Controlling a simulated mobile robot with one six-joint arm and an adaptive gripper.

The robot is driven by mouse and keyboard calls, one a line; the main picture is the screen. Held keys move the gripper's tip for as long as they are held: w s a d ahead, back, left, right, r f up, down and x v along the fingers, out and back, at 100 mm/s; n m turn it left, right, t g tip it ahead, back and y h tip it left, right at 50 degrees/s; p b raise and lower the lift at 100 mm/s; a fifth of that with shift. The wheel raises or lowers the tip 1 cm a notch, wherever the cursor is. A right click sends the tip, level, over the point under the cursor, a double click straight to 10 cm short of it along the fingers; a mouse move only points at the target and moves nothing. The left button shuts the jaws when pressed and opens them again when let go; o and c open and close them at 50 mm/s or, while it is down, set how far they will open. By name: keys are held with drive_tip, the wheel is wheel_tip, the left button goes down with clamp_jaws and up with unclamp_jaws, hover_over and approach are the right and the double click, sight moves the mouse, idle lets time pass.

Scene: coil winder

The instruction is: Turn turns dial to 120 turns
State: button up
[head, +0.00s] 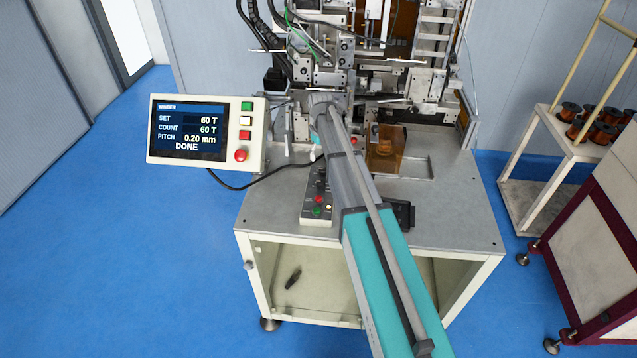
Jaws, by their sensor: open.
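The winder's display panel (207,130) at the left reads SET 60 T, COUNT 60 T, PITCH 0.20 mm and DONE. A small control box (317,207) lies on the machine's table, with red and green buttons near its front. Dark knob-like shapes show towards its back, but they are too small to tell which is the turns dial or where it points. My arm reaches from the bottom right up to the machine, across the right side of the control box. I cannot make out my gripper; it seems hidden behind my arm.
The winder's metal frame (432,100) rises at the back of the grey table (455,215). An amber block (386,148) stands right of my arm. A cart (556,137) with copper spools is at the right. Blue floor (130,260) is clear at the left.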

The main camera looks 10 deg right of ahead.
sight(321, 181)
drive_tip(key=shift+f+b, duration=6.1)
drive_tip(key=shift+f, duration=0.25)
